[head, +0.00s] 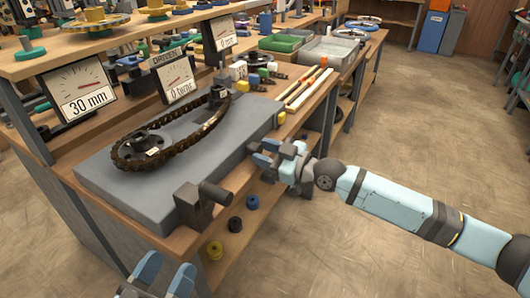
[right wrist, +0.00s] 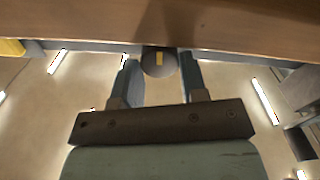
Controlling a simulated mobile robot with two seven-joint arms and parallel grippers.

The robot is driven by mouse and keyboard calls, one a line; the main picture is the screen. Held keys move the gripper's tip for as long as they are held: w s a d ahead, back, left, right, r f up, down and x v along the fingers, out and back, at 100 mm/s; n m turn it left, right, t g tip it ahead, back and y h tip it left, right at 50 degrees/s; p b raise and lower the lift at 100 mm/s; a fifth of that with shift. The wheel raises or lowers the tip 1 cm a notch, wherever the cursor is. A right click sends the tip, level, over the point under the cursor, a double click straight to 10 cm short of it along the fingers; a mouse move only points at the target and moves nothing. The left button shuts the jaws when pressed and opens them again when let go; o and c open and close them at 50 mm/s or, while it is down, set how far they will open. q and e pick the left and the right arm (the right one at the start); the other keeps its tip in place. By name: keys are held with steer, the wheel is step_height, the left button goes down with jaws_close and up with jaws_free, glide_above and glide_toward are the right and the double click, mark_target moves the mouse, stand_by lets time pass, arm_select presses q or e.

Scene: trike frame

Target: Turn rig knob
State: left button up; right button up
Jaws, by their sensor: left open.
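The rig (head: 100,180) is a grey slab on the bench. A dark chain (head: 190,140) loops around two sprockets on it. My right gripper (head: 262,153) is at the bench's front edge, its fingers pointing at the edge. In the right wrist view a dark round knob (right wrist: 158,64) with a yellow mark sits between the two fingertips of the right gripper (right wrist: 160,72), below the wooden edge. I cannot tell if the fingers touch it. The knob is hidden in the head view. My left gripper (head: 163,277) is open and empty at the bottom, in front of the bench.
A dark clamp-like block (head: 200,203) stands at the slab's front corner. Gauges stand behind: one reads 30 mm (head: 80,90), one reads 0 turns (head: 173,82). The floor at right is clear.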

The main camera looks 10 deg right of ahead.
steer(key=m, duration=0.3)
steer(key=shift+b, duration=0.4)
steer(key=shift+m, duration=1.1)
arm_select(q)
steer(key=shift+w+f+g, duration=0.1)
steer(key=shift+f+g, duration=0.2)
steer(key=shift+f, duration=0.35)
arm_select(e)
steer(key=shift+w+m, duration=0.1)
steer(key=shift+m, duration=0.2)
steer(key=o, duration=0.9)
arm_select(q)
steer(key=shift+d+f+b, duration=0.1)
steer(key=shift+f+b, duration=0.45)
steer(key=shift+f, duration=0.05)
arm_select(e)
steer(key=v, duration=1.4)
